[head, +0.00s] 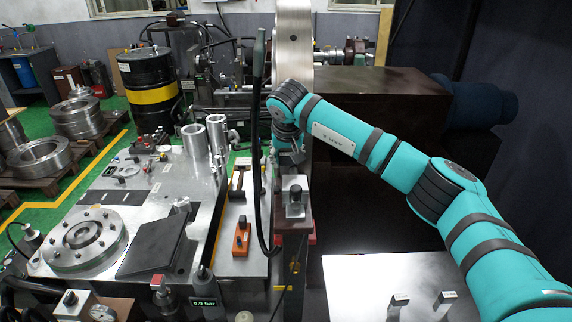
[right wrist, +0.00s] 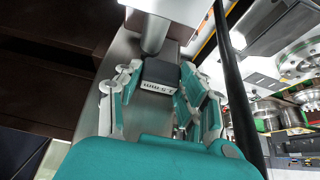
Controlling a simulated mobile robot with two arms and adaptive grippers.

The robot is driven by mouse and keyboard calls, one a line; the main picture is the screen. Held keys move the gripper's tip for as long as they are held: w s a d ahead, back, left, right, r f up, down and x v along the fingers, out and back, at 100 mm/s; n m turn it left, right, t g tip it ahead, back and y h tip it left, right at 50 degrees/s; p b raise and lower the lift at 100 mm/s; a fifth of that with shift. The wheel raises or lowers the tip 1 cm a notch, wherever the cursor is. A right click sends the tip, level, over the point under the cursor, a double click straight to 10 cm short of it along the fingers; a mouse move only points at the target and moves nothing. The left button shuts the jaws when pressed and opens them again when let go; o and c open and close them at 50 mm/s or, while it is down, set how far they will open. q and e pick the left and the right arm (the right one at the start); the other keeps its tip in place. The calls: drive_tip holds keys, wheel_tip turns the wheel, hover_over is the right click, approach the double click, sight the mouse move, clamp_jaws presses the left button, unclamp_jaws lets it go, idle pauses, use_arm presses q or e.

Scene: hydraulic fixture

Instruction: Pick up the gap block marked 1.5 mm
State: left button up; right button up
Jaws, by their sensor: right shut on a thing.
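The gap block (right wrist: 160,72) is a small dark block with a light label in the right wrist view. The label appears upside down there and reads 1.5 mm. My right gripper (right wrist: 158,82) has its teal and white fingers on both sides of the block and is shut on it. My left gripper is in neither view.
Two small upright metal pieces (head: 398,302) (head: 445,299) with pale labelled tops stand on the light table (head: 350,275) at the lower right. A black lever (head: 259,90) and hose rise just left of my right gripper. An orange block (head: 241,236) sits lower left.

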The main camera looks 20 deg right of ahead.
drive_tip(key=shift+w+d+r+p, duration=0.1)
drive_tip(key=shift+d+r+p, duration=0.1)
drive_tip(key=shift+r, duration=0.2)
drive_tip(key=shift+w+d+r+p, duration=0.1)
drive_tip(key=shift+r+p, duration=0.05)
drive_tip(key=shift+r, duration=0.2)
drive_tip(key=shift+c, duration=0.4)
drive_tip(key=shift+s+r+p, duration=0.2)
drive_tip(key=shift+r+p, duration=0.15)
drive_tip(key=shift+r, duration=0.3)
drive_tip(key=shift+w+r+p, duration=0.1)
drive_tip(key=shift+r+p, duration=1.1)
drive_tip(key=shift+r, duration=0.45)
